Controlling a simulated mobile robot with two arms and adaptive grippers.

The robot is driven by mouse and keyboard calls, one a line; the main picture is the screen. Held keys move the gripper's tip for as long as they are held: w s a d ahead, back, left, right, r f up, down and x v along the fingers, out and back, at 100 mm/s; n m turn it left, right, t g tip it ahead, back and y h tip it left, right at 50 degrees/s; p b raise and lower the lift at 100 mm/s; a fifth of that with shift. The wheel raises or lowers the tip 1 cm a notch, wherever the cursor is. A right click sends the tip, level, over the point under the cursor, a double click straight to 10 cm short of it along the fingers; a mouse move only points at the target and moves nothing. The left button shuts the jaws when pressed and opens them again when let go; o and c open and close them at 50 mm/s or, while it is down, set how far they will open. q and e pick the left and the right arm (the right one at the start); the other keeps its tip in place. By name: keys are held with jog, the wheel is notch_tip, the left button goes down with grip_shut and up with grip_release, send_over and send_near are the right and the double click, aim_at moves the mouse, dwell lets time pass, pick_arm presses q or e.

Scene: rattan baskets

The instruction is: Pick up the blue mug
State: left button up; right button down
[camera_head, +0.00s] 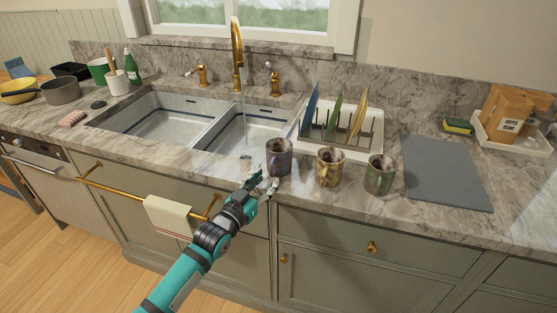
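The blue mug (278,158) stands upright on the marble counter near its front edge, just right of the sink. My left gripper (264,183) is in front of and below the mug, by the counter's front edge. Its fingers look spread apart, with nothing seen between them. I cannot tell whether a fingertip touches the mug. A tan-brown mug (329,168) and a green mug (380,174) stand in a row to its right. My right gripper is not in view.
A dish rack (345,139) with plates stands close behind the mugs. The double sink (163,124) is to the left, with water running from the gold faucet (237,45). A grey mat (440,172) lies on the right. A towel (168,217) hangs on a gold rail below.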

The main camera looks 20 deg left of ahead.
aim_at(271, 174)
pick_arm(q)
jog(key=x, duration=0.3)
jog(key=p+x, duration=0.1)
jog(key=x, duration=0.1)
jog(key=shift+w+a, duration=0.15)
jog(key=shift+a, duration=0.2)
grip_shut()
